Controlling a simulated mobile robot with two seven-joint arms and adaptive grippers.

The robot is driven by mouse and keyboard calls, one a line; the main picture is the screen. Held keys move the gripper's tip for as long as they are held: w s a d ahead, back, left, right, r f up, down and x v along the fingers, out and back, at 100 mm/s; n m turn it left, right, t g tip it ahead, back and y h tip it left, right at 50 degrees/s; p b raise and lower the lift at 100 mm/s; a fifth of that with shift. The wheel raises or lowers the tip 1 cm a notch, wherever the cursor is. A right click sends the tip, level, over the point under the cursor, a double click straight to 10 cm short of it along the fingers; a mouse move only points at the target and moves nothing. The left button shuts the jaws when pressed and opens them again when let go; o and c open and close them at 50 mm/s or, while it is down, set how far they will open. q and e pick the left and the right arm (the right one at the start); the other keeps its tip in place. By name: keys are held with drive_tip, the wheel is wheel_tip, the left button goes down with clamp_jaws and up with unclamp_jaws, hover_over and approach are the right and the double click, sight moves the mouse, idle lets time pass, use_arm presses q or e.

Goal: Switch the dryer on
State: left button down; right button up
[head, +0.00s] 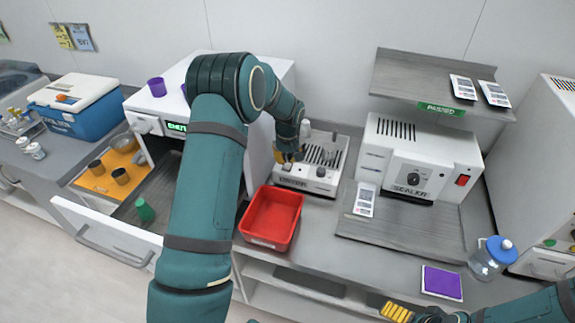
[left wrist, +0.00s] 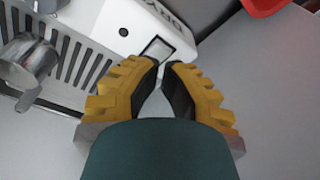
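The dryer (head: 335,163) is a low white box with a slotted top, on the counter at the middle of the head view. In the left wrist view its slotted panel (left wrist: 85,15) shows, with partly readable lettering and a pale, black-framed rectangular switch (left wrist: 158,50). My left gripper (head: 288,157) is over the dryer's front left part. In the left wrist view my left gripper (left wrist: 164,66) has its fingertips together, empty, just beside the switch; contact is unclear. My right gripper (head: 397,311) is at the bottom edge, partly cut off.
A red tray (head: 271,216) sits in front of the dryer. A sealer (head: 415,160) stands to the right, and metal cups (left wrist: 28,62) rest on the dryer. An open drawer (head: 110,235) is at left. A jug (head: 490,260) and purple pad (head: 441,283) are at right.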

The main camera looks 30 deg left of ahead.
sight(287, 168)
use_arm(q)
drive_tip(key=shift+f+b, duration=1.3)
drive_tip(key=shift+f, duration=0.55)
idle(1.1)
drive_tip(key=shift+r, duration=0.1)
drive_tip(key=shift+r+p, duration=1.95)
drive_tip(key=shift+r, duration=1.55)
drive_tip(key=shift+f, duration=0.15)
